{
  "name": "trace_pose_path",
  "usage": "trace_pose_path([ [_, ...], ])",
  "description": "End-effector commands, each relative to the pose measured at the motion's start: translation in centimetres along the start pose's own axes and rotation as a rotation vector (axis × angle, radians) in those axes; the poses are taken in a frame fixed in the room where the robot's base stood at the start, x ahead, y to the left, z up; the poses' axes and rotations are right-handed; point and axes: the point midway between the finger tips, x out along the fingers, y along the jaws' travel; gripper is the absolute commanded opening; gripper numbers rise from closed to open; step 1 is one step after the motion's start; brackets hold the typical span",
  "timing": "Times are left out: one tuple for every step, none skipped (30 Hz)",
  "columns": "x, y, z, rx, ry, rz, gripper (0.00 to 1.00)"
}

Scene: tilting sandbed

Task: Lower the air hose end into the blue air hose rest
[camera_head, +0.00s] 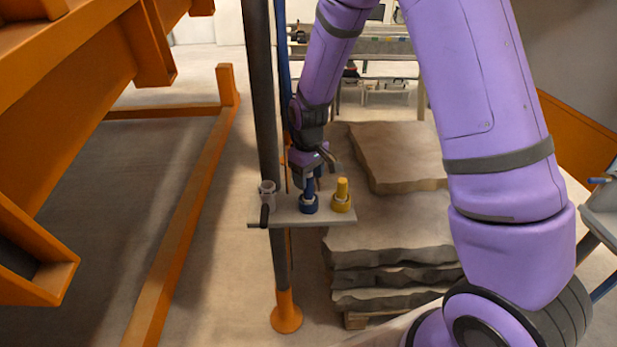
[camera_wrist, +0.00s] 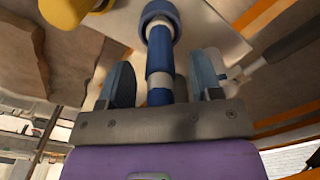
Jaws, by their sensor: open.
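The blue air hose end (camera_head: 310,187) stands upright in the blue air hose rest (camera_head: 308,205), in the middle of a small plate on a dark post. In the wrist view the hose end (camera_wrist: 160,55) is a blue rod with pale bands. Its far end sits inside the ring of the blue rest (camera_wrist: 158,17). My gripper (camera_head: 314,172) is just above the rest. Its fingers (camera_wrist: 162,78) are open on either side of the hose end, with a gap showing on each side. The bottom of the hose end is hidden inside the rest.
A yellow hose end in its rest (camera_head: 342,196) stands close on the right. A grey holder (camera_head: 267,192) with a dark handle is on the left of the plate (camera_head: 288,217). Stone slabs (camera_head: 395,240) are stacked to the right; orange frame (camera_head: 190,200) left.

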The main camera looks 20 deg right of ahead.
Motion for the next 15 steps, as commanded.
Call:
trace_pose_path([
  [-0.6,0.0,-0.1,0.0,0.002,0.001,0.59],
  [-1.1,0.0,-0.1,0.0,0.003,0.001,0.59],
  [-1.7,0.0,-0.1,0.0,0.004,0.001,0.59],
  [-2.2,0.0,-0.1,0.0,0.004,0.001,0.59],
  [-2.8,0.0,-0.1,0.0,0.004,0.001,0.59],
  [-3.6,0.0,-0.1,0.001,0.005,0.001,0.59],
  [-4.2,0.0,-0.1,0.001,0.004,0.001,0.59],
  [-4.8,0.0,-0.1,0.001,0.005,0.001,0.59],
  [-5.6,0.0,-0.1,0.001,0.005,0.001,0.59],
  [-6.1,0.0,-0.1,0.001,0.005,0.001,0.59],
  [-6.7,0.0,-0.1,0.001,0.005,0.001,0.59],
  [-7.3,0.1,-0.1,0.0,0.005,0.001,0.59],
  [-7.7,0.0,0.0,0.0,0.004,0.001,0.59],
  [-8.2,0.0,0.0,0.0,0.003,0.001,0.59],
  [-8.7,0.1,0.0,0.0,0.004,0.001,0.59],
])
